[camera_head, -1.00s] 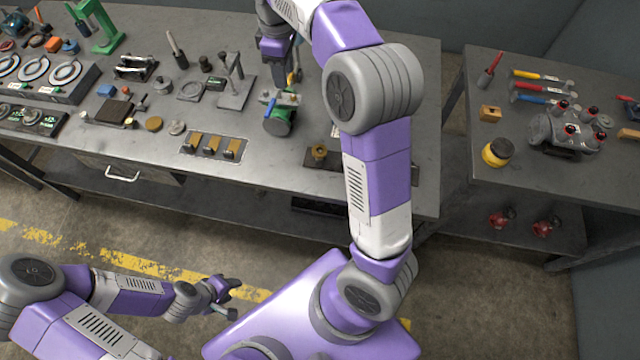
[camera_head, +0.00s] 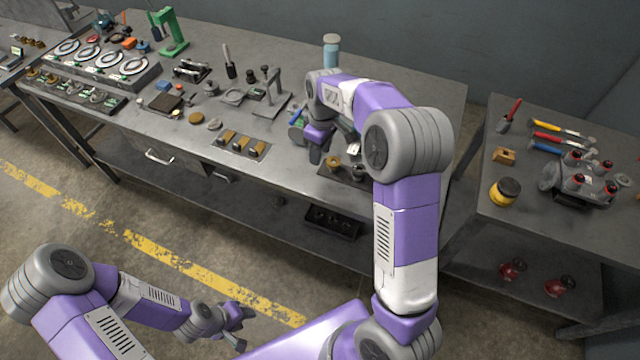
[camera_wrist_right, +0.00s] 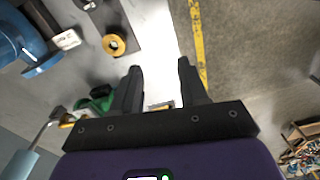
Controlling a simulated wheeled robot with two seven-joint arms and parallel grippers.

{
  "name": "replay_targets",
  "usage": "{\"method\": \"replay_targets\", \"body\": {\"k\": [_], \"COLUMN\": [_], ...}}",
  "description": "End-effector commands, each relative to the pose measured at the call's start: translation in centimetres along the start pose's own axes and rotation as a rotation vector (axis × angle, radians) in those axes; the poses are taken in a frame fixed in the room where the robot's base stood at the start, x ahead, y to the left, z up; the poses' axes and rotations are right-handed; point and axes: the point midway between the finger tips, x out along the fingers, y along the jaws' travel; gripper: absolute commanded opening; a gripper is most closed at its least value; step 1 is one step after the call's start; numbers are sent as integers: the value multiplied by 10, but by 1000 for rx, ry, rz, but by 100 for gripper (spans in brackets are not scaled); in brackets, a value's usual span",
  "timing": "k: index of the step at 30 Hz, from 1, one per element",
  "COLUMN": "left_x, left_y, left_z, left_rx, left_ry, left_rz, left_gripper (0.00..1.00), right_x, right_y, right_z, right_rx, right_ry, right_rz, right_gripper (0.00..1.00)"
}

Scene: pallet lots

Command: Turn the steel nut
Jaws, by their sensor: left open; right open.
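On the workbench's front right part, a dark plate (camera_head: 341,176) bears a brass nut (camera_head: 334,163) and a grey round piece (camera_head: 358,172), perhaps the steel nut; it is too small to be sure. My right gripper (camera_head: 315,157) is open, just left of the plate, partly hidden by its own arm. In the right wrist view the open fingers (camera_wrist_right: 159,68) have nothing between them. The brass nut (camera_wrist_right: 114,44) lies beyond the left finger, with a grey piece (camera_wrist_right: 88,4) cut off at the top edge. My left gripper (camera_head: 243,328) is open and empty, low over the floor.
A tool stand (camera_head: 273,95) and a panel with brass pieces (camera_head: 240,145) lie left of my right gripper. A second table (camera_head: 560,225) at the right bears hammers and a grey valve block (camera_head: 580,183).

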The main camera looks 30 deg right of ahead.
Motion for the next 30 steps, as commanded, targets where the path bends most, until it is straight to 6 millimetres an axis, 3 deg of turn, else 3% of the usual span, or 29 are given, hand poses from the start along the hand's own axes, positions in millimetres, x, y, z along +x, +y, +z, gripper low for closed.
{"method": "replay_targets", "body": {"k": [6,13,30], "left_x": [0,1,1], "left_y": [0,0,0], "left_z": [0,0,0], "left_rx": [0,0,0], "left_ry": [0,0,0], "left_rz": [0,0,0], "left_gripper": [43,43,43], "right_x": [41,70,80], "right_y": [-12,-22,-26], "right_z": [-1,-1,-1], "right_rx": [46,85,100], "right_ry": [10,22,27], "right_rz": [-21,-36,-40], "right_gripper": [44,44,44]}}
